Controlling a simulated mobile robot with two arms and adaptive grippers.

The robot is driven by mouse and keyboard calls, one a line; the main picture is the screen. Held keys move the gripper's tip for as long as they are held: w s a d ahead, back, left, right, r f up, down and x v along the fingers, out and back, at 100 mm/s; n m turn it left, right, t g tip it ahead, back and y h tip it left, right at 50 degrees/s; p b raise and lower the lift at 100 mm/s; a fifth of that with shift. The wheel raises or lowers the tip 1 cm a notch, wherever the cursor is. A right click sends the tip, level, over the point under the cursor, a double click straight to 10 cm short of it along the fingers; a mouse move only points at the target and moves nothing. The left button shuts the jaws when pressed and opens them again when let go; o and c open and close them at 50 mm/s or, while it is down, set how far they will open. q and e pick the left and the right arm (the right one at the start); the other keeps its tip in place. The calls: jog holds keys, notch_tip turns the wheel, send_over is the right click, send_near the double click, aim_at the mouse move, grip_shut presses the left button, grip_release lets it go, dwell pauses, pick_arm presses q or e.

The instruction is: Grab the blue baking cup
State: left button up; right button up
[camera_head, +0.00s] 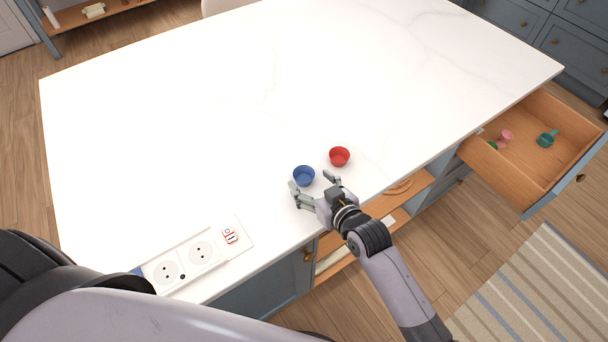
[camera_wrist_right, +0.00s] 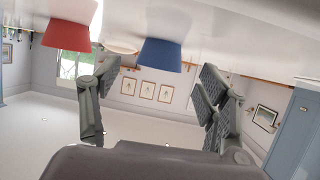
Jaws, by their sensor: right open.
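The blue baking cup (camera_head: 304,176) stands upright on the white countertop, near its front edge. My right gripper (camera_head: 310,181) is open and empty, with its fingertips just short of the cup. The right wrist view is upside down; in it the blue cup (camera_wrist_right: 161,54) shows beyond and between the two spread fingers of my right gripper (camera_wrist_right: 158,68). I cannot tell whether a fingertip touches the cup. My left gripper is not in view.
A red cup (camera_head: 340,156) stands close to the blue one, to its upper right. A socket strip (camera_head: 187,262) lies at the counter's front left. An open drawer (camera_head: 540,190) with small pink and green items sticks out at right. The countertop (camera_head: 210,110) beyond the cups is clear.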

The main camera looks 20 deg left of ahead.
aim_at(300, 171)
jog(key=shift+x, duration=1.7)
jog(key=shift+r, duration=0.1)
jog(key=shift+c, duration=0.4)
jog(key=c, duration=1)
